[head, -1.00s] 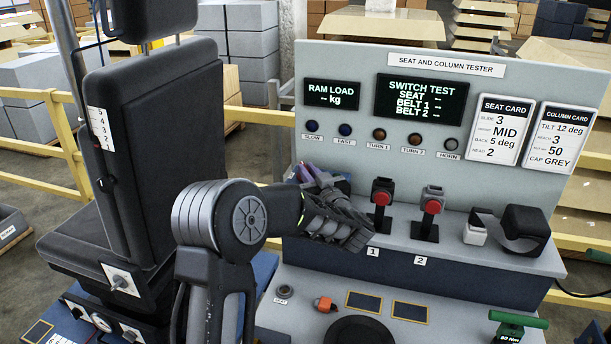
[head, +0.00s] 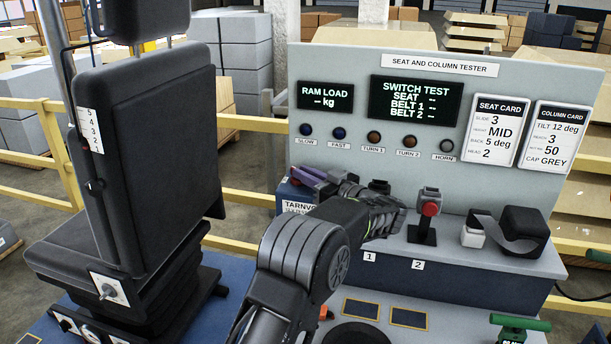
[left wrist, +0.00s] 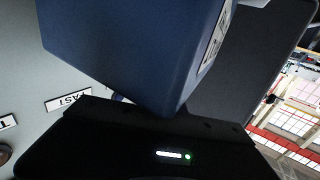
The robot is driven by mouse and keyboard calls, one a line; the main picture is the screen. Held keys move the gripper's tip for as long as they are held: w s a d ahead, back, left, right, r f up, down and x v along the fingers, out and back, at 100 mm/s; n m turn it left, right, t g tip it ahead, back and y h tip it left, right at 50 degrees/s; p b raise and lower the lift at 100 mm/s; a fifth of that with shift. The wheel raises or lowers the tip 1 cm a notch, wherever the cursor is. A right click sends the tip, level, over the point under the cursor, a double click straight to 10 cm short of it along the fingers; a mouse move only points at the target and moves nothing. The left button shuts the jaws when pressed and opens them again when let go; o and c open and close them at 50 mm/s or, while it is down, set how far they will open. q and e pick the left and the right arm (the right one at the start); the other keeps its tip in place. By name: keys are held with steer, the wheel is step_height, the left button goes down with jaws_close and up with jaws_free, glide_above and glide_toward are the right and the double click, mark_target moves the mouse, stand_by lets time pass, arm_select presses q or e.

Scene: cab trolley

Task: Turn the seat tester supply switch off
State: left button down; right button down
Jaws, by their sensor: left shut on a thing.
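I cannot pick out a switch marked as the seat tester supply in these views. My left gripper (head: 322,183) is at the lower left of the seat and column tester panel (head: 470,160), at a dark blue box (head: 288,196) with a white label reading "TARNVO". In the left wrist view the dark blue box (left wrist: 130,45) fills the upper middle, close to the camera, its white label at right. My left gripper is shut on it; the contact is mostly hidden. My right gripper is not in view.
A black stand with a red button (head: 429,209) stands behind label 2; another stand (head: 379,187) is mostly hidden by my left arm. A black seat (head: 150,150) is at left. A black strap piece (head: 520,230) is at right. Indicator lamps line the panel.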

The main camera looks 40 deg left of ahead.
arm_select(q)
steer(key=shift+r, duration=0.1)
steer(key=c, duration=1.5)
jaws_free()
steer(key=shift+o, duration=0.2)
step_height(320, 180, up, 10)
steer(key=shift+f+b, duration=0.1)
steer(key=shift+b, duration=0.2)
